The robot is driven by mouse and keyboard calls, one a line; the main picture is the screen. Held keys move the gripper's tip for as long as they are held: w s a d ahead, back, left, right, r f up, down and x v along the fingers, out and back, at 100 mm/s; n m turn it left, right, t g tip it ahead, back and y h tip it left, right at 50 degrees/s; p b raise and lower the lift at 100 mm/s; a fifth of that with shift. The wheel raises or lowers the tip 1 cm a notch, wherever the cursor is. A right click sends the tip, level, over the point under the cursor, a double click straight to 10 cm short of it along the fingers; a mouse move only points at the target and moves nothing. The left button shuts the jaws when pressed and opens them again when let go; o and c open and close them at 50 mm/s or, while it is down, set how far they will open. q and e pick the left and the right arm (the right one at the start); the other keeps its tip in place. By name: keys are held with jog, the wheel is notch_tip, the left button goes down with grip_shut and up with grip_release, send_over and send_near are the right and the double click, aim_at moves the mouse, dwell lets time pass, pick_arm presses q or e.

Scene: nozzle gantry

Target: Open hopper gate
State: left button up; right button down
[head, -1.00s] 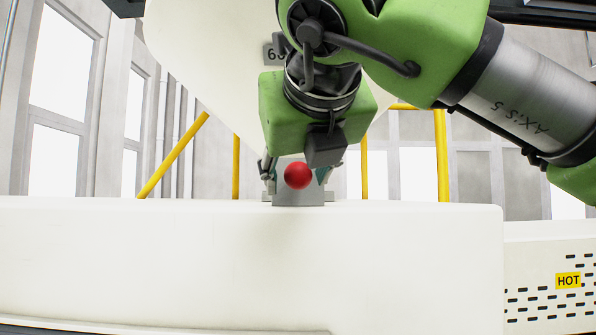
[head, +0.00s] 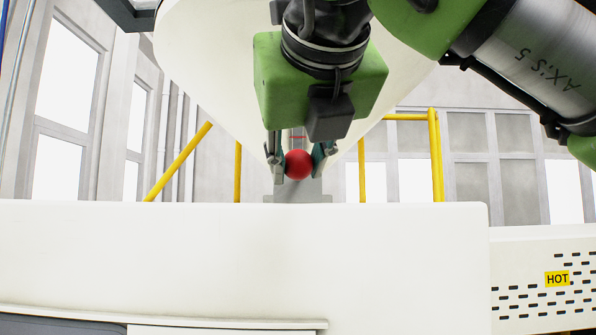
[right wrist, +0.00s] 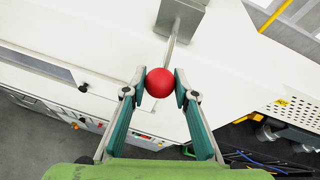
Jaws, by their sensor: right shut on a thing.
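The hopper (head: 215,65) is a large cream cone at the top of the head view, narrowing down behind my right gripper. A red ball knob (head: 298,164) sits between the two fingers of my right gripper (head: 299,163). In the right wrist view the red knob (right wrist: 159,82) is between the fingertips (right wrist: 160,88), which are shut on it. A thin metal rod (right wrist: 170,50) runs from the knob to a grey metal block (right wrist: 182,17). The grey block's lower part (head: 297,193) shows below the knob in the head view. My left gripper is not in view.
A broad white machine housing (head: 240,255) fills the lower head view. A vented panel with a yellow HOT label (head: 557,279) is at the right. Yellow railings (head: 434,155) stand behind. The right wrist view shows a panel with buttons (right wrist: 95,124) at lower left.

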jog(key=shift+w, duration=0.15)
jog(key=c, duration=1.7)
grip_release()
jog(key=shift+o, duration=0.3)
jog(key=shift+a, duration=0.1)
jog(key=shift+r, duration=0.1)
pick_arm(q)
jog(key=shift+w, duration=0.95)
pick_arm(e)
jog(key=v, duration=1.2)
